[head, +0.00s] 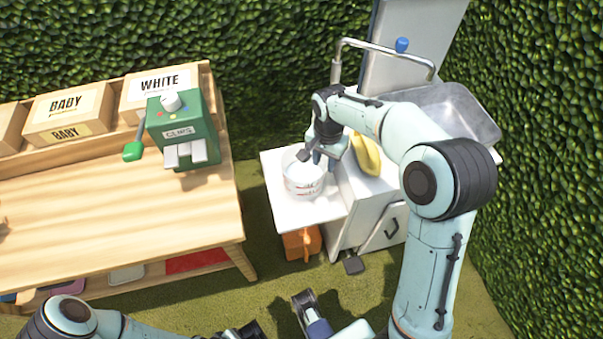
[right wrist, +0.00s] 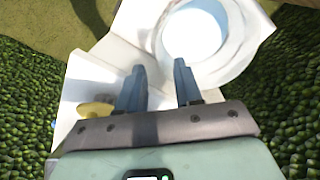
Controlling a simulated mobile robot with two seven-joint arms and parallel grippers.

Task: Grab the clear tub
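The clear tub (head: 303,183), a round, see-through whitish container with faint markings, stands upright on the white side shelf of the sink unit. In the right wrist view the tub (right wrist: 205,32) shows its round opening at the top, just beyond the right finger. My right gripper (head: 308,157) is over the tub's back right side. In the right wrist view its two blue fingers (right wrist: 158,68) are apart with nothing clearly held between them; I cannot tell whether they touch the rim. Part of my left arm (head: 75,315) is low in the head view; its gripper's state is unclear.
A yellow object (head: 366,156) lies on the sink unit beside the tub. A metal basin (head: 460,115) and curved tap (head: 385,48) are behind. A wooden table (head: 110,235) with a green machine (head: 183,130) stands left. An orange object (head: 301,243) is below the shelf. Hedges close off the back and right.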

